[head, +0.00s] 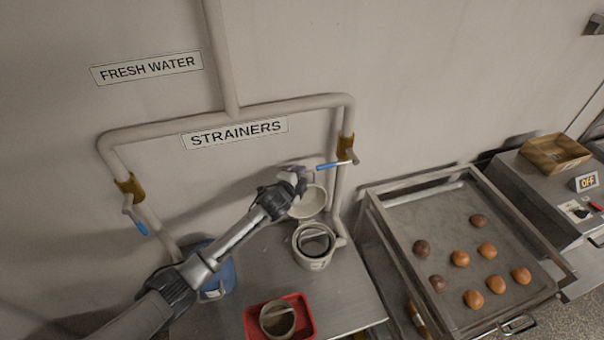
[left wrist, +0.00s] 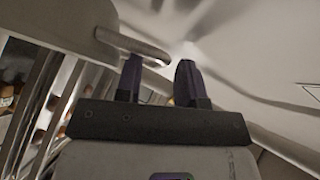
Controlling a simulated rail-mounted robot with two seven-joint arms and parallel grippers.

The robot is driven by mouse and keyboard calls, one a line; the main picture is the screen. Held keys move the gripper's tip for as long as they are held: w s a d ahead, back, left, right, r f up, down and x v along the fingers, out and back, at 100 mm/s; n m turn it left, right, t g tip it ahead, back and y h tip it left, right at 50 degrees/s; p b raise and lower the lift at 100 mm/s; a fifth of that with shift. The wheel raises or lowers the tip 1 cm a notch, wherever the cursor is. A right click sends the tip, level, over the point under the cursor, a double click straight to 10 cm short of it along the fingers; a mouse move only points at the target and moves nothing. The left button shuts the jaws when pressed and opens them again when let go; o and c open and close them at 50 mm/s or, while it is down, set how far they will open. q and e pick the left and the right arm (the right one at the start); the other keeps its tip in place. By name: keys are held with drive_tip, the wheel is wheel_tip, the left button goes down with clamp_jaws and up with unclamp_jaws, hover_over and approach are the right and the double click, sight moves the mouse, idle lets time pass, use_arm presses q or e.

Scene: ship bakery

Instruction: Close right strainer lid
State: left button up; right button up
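The right strainer (head: 315,247) is a pale round pot on the metal bench, its top uncovered, with a dark inside and a bar across it. Its lid (head: 309,204) is a pale disc raised behind the pot, tilted up near the wall. My left gripper (head: 300,178) is at the lid's upper edge. In the left wrist view the left gripper's fingers (left wrist: 160,82) are apart, with nothing clearly between them. A pale rounded bar (left wrist: 132,45) lies just beyond the left fingertip; I cannot tell whether they touch. My right gripper is not in view.
A blue-handled valve (head: 330,165) on the right pipe is close to my left gripper. The blue left strainer (head: 219,272) is partly behind my arm. A red tray (head: 306,319) holds a basket. A tray cart (head: 418,205) with several buns stands right.

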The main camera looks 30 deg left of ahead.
use_arm(q)
drive_tip(key=shift+w+f, duration=0.2)
drive_tip(key=shift+w, duration=0.5)
drive_tip(key=shift+c, duration=0.3)
clamp_jaws()
